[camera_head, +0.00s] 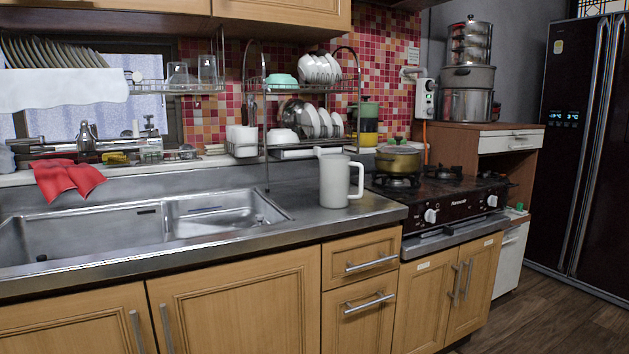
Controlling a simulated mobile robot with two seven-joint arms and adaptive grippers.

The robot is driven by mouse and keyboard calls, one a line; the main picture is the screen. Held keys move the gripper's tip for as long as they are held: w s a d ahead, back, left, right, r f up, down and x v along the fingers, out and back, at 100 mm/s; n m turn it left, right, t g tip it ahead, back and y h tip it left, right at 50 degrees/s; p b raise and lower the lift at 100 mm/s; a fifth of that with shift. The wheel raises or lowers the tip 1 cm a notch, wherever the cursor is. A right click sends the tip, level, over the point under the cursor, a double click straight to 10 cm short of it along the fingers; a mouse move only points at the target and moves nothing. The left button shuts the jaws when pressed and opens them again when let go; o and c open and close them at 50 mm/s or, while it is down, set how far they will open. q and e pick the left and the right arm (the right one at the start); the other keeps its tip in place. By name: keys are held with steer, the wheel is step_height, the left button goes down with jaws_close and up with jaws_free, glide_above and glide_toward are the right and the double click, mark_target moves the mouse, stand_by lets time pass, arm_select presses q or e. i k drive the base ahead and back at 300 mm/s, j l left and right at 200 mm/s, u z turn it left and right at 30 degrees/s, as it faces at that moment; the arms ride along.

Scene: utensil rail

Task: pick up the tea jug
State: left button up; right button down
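The tea jug (334,181) is a tall white jug standing upright on the steel counter (300,212), between the sink and the gas stove. Its spout points to the left and its handle faces right. Nothing touches it from the front. Neither of my grippers shows in the head view.
The sink (215,220) lies left of the jug. A wire dish rack (300,110) with plates and bowls stands behind.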

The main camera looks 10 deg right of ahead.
mark_target(334, 170)
steer(key=i+l, duration=0.1)
steer(key=l, duration=0.35)
steer(key=i+l, duration=0.1)
steer(key=l, duration=0.35)
steer(key=i+l, duration=0.1)
steer(key=l, duration=0.4)
steer(key=i+l, duration=0.15)
steer(key=l, duration=0.3)
